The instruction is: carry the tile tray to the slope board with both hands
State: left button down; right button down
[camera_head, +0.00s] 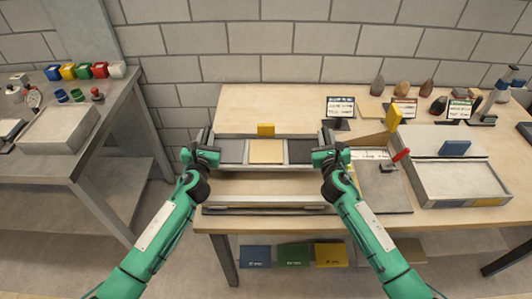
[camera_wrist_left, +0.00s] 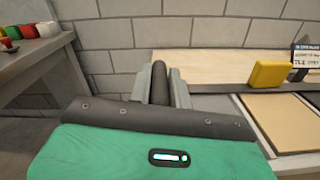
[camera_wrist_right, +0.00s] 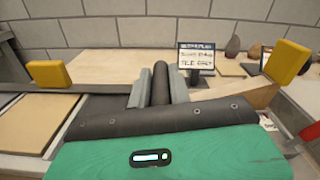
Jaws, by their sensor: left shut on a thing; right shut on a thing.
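The tile tray (camera_head: 233,151) is a grey-framed tray with a beige tile (camera_head: 267,151) between two dark sections. It is level across the near part of the wooden table; I cannot tell whether it touches anything beneath. My left gripper (camera_head: 201,155) is shut on the dark bar handle at its left end, seen in the left wrist view (camera_wrist_left: 159,82). My right gripper (camera_head: 330,157) is shut on the matching right handle, seen in the right wrist view (camera_wrist_right: 160,82). A grey board (camera_head: 386,194) beside a slanting wooden strip (camera_head: 368,140) lies right of the tray; it may be the slope board.
A grey rail (camera_head: 270,203) runs along the table's front edge. A yellow block (camera_head: 266,129) is at the tray's far side, another (camera_head: 394,116) on the strip's end. A grey side table (camera_head: 58,131) is left, across a gap.

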pick_arm(q)
jog(key=shift+s+r, duration=0.15)
jog(key=shift+r, duration=0.2)
pick_arm(e)
jog(key=shift+s+r, duration=0.15)
jog(key=shift+r, duration=0.2)
pick_arm(q)
jog(key=shift+f, duration=0.2)
pick_arm(e)
jog(key=shift+f, duration=0.2)
pick_arm(q)
jog(key=shift+f+b, duration=0.15)
jog(key=shift+b, duration=0.15)
pick_arm(e)
jog(key=shift+f, duration=0.15)
